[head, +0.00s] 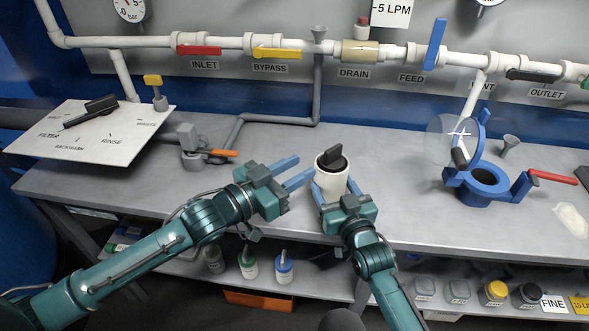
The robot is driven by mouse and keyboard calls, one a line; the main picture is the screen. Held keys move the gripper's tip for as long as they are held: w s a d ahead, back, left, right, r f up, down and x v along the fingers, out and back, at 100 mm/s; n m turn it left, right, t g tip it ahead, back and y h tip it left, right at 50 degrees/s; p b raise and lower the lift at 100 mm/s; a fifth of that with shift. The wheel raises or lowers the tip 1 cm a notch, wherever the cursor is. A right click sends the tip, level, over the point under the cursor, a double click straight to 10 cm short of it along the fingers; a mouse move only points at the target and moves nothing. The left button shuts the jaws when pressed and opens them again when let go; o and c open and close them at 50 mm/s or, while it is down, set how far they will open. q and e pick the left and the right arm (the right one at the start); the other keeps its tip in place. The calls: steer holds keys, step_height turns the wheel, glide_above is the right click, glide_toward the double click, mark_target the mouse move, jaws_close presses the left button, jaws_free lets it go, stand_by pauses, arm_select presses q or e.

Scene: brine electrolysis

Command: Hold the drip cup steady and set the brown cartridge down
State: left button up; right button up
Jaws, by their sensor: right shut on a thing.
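A white cup (327,183), which I take as the drip cup, is upright at the front middle of the bench. My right gripper (336,190) is shut on it, with blue fingers on either side of its wall. A dark piece with a black grip (333,157) sits in the cup's mouth; its lower part is hidden, and I cannot tell whether it is the brown cartridge. My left gripper (294,172) is left of the cup, its two blue fingers apart and nothing between them. Its fingertips are close to the cup's left side.
A blue housing (481,186) with a raised lid and red handle (553,177) stands at the right. A grey clamp with an orange lever (222,153) and a tilted valve panel (92,130) are at the left. The bench (400,165) between cup and housing is clear.

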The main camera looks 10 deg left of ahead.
steer(key=o, duration=1.1)
